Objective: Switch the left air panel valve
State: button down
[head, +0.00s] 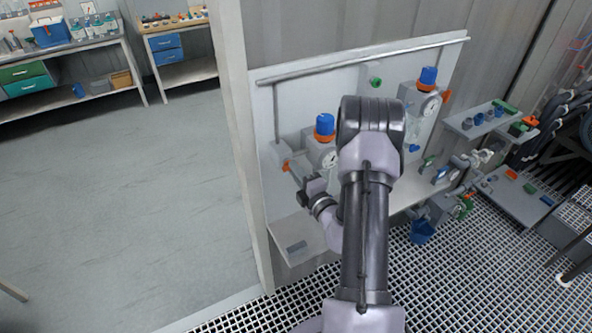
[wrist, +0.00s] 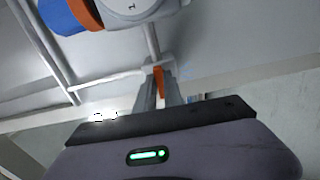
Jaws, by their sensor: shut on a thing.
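The left air panel valve has an orange handle (head: 286,166) at the left side of the white panel, left of and below a blue-capped regulator (head: 325,125). My gripper (head: 292,174) reaches up to this handle from the lower right. In the wrist view the orange handle (wrist: 159,81) stands between the two fingers of my gripper (wrist: 159,76), which are shut on it. The fingers hide part of the handle. The regulator's blue cap (wrist: 64,16) and its white gauge (wrist: 137,8) are just above, at the top of the wrist view.
A second blue-capped regulator (head: 428,76) with an orange valve handle (head: 446,96) is at the panel's right. A metal rail (head: 360,59) runs along the panel's top. A grey shelf (head: 292,231) juts out below. My arm hides the panel's middle.

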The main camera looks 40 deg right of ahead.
jog(key=shift+r, duration=0.1)
jog(key=c, duration=1.5)
grip_release()
jog(key=shift+w, duration=0.1)
jog(key=shift+o, duration=0.2)
jog(key=b+v, duration=0.1)
jog(key=v, duration=1.6)
jog(key=shift+s, duration=0.2)
jog(key=shift+a, duration=0.1)
